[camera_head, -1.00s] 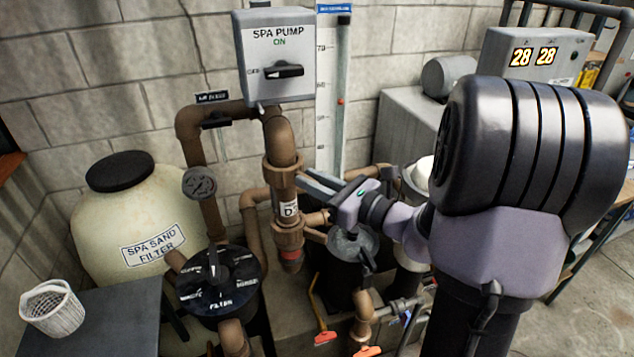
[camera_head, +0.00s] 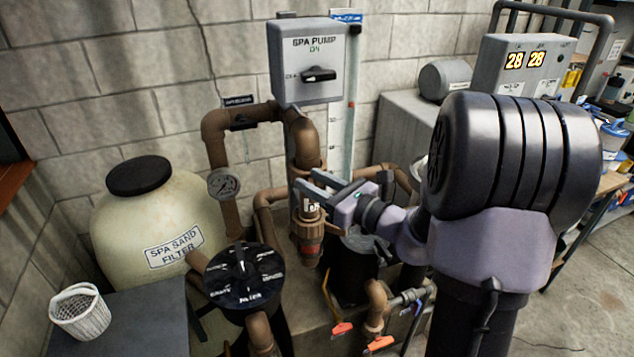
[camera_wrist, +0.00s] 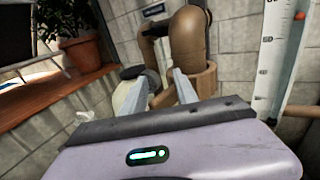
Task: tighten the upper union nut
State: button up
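The upper union nut (camera_head: 307,167) is a brown ribbed collar on the vertical pipe below the elbow. My gripper's fingers hide part of it in the head view. It also shows in the wrist view (camera_wrist: 207,77), to the right, partly behind the right finger. My gripper (camera_head: 307,179) is open, its two fingers apart and pointing left at the nut's height. In the wrist view the open gripper (camera_wrist: 158,77) has the nut mostly right of the gap. I cannot tell whether a finger touches it. A lower union nut (camera_head: 307,228) sits below, with red beneath it.
The spa pump switch box (camera_head: 308,62) hangs above the pipe. A pressure gauge (camera_head: 224,184), the black filter valve (camera_head: 244,275) and the sand filter (camera_head: 150,220) stand to the left. A wall gauge strip (camera_head: 342,130) is behind.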

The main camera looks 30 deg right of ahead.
jog(key=shift+a, duration=0.1)
jog(key=p+v, duration=0.1)
jog(key=v, duration=1.6)
jog(key=shift+s+p, duration=0.3)
jog(key=shift+c, duration=0.3)
